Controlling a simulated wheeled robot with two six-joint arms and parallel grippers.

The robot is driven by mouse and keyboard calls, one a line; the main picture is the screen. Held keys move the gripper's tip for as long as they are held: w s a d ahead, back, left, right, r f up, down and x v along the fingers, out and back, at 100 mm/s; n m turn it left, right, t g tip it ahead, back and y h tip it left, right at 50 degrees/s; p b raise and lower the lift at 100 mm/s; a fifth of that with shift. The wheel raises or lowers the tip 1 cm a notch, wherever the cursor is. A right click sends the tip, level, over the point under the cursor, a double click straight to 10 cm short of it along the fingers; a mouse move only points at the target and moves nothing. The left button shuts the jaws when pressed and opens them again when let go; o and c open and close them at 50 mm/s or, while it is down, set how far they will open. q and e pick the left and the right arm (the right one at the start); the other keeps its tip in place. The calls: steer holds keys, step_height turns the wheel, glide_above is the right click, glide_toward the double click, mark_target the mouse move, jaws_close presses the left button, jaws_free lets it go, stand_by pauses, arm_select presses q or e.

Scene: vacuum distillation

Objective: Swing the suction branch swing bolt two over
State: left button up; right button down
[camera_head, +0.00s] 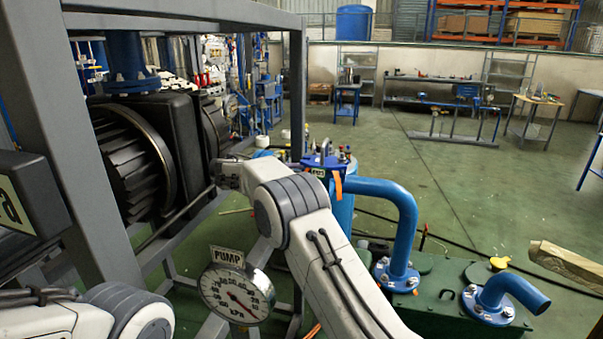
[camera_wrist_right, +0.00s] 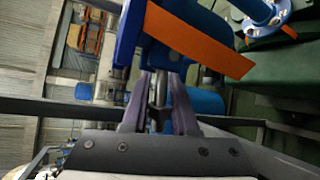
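The blue suction branch vessel (camera_head: 342,205) stands near the centre of the head view, with a lid, small fittings and an orange tag (camera_head: 337,185). My right arm crosses in front of it, hiding its lower part and my right gripper. In the right wrist view, the two dark fingers of my right gripper (camera_wrist_right: 161,85) stand close together on either side of a slim metal swing bolt (camera_wrist_right: 159,92) and look shut on it. The blue branch part and an orange tag (camera_wrist_right: 200,45) lie just beyond the fingertips. My left gripper is out of view; only its arm shows at lower left.
A grey frame (camera_head: 85,140) with black pump units stands at the left. A round gauge (camera_head: 237,293) marked PUMP sits below. Blue pipes (camera_head: 400,215) rise from a green tank (camera_head: 445,300) at right. Open floor and workbenches lie beyond.

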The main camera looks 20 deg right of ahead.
steer(key=m+y+b, duration=0.1)
steer(key=b, duration=0.1)
steer(key=r+m+t+y+b, duration=0.1)
steer(key=m+y+b, duration=0.1)
steer(key=shift+a+r+y+b, duration=0.1)
steer(key=shift+r+y+b, duration=0.05)
steer(key=shift+y+b, duration=0.2)
steer(key=c, duration=0.9)
jaws_free()
steer(key=shift+c, duration=0.2)
steer(key=shift+a, duration=0.1)
steer(key=b+v, duration=0.1)
steer(key=v, duration=0.9)
steer(key=shift+b, duration=0.35)
